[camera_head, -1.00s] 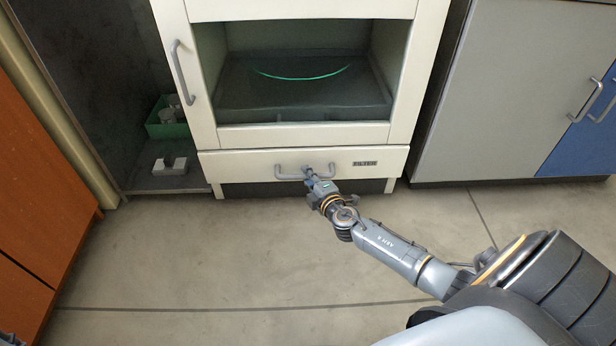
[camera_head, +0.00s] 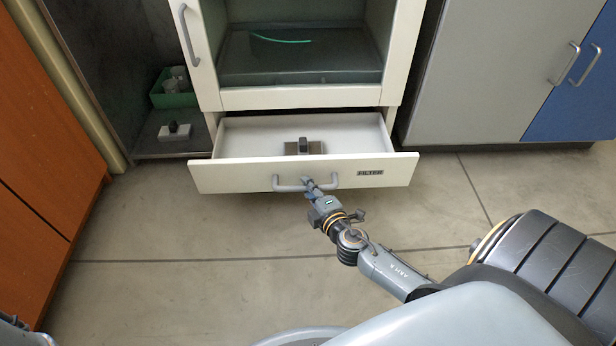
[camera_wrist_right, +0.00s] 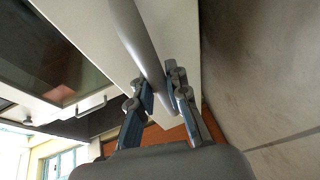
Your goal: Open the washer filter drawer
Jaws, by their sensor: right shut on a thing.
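The white filter drawer (camera_head: 230,177) is pulled out below the washer (camera_head: 300,97), with its inside showing from above. A "FILTER" label (camera_head: 370,172) is on the right of its front. My right gripper (camera_head: 309,184) is shut on the grey bar handle (camera_head: 290,184) at the middle of the front. In the right wrist view the fingers (camera_wrist_right: 160,97) close around the handle bar (camera_wrist_right: 138,40). A small block with a dark knob (camera_head: 303,147) sits inside the drawer. Only a bit of what may be my left arm shows at the lower left corner; its gripper is not seen.
An open bay at left holds a green bin (camera_head: 172,92) and a small white block with a dark knob (camera_head: 174,131). Grey (camera_head: 480,80) and blue (camera_head: 580,90) cabinets stand at right, an orange-brown cabinet (camera_head: 40,140) at left. The floor before the drawer is clear.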

